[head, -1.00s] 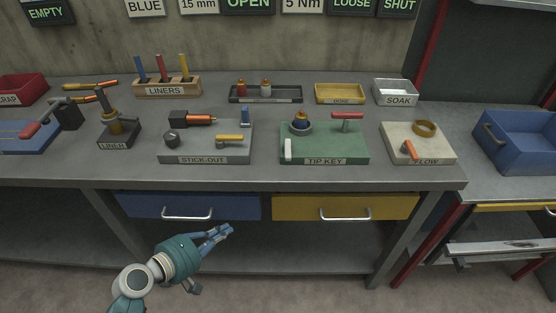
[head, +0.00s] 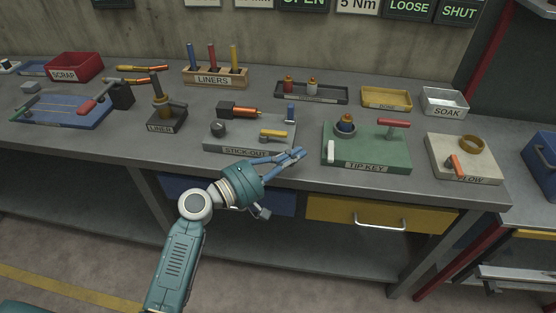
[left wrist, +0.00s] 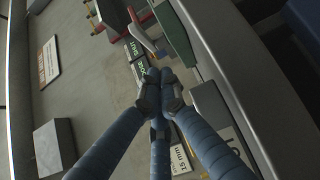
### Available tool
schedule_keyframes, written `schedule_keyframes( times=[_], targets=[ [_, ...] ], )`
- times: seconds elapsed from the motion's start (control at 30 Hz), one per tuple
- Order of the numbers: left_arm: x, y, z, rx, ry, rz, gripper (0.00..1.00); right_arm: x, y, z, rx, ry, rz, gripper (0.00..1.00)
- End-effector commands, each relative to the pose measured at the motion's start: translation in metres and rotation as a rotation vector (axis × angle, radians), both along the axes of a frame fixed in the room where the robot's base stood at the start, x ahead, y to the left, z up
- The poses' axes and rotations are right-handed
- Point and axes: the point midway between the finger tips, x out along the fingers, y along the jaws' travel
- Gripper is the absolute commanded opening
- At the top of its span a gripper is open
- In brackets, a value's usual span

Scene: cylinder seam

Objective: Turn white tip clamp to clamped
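The white tip clamp (head: 331,150) is a short white lever standing at the left front of the green TIP KEY board (head: 385,158). On the same board are a round dark seat with an orange and blue tip (head: 346,125) and a red-handled lever (head: 394,123). My left gripper (head: 298,154) is in front of the bench edge, left of the white clamp and apart from it. In the left wrist view its fingertips (left wrist: 160,90) are together with nothing between them. My right gripper is not in view.
The grey STICK-OUT board (head: 238,143) with a yellow lever stands just behind my left gripper. The pale FLOW board (head: 478,168) is to the right of the green one. Blue and yellow drawers (head: 340,211) sit under the bench edge.

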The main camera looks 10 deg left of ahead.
Motion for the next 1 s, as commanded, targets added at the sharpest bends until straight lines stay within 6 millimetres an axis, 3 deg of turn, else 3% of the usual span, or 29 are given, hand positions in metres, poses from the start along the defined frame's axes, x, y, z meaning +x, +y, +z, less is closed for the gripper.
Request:
schedule_keyframes(
  times=[0.1,0.3,1.0],
  targets=[
    [0.005,-0.020,0.003,-0.005,0.004,-0.001,0.00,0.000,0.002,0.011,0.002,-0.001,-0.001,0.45],
    [0.004,-0.040,0.001,-0.001,0.001,0.000,0.00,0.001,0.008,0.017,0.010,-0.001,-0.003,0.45],
    [0.002,-0.044,-0.001,0.000,0.000,0.030,0.00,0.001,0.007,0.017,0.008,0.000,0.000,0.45]
  ],
)
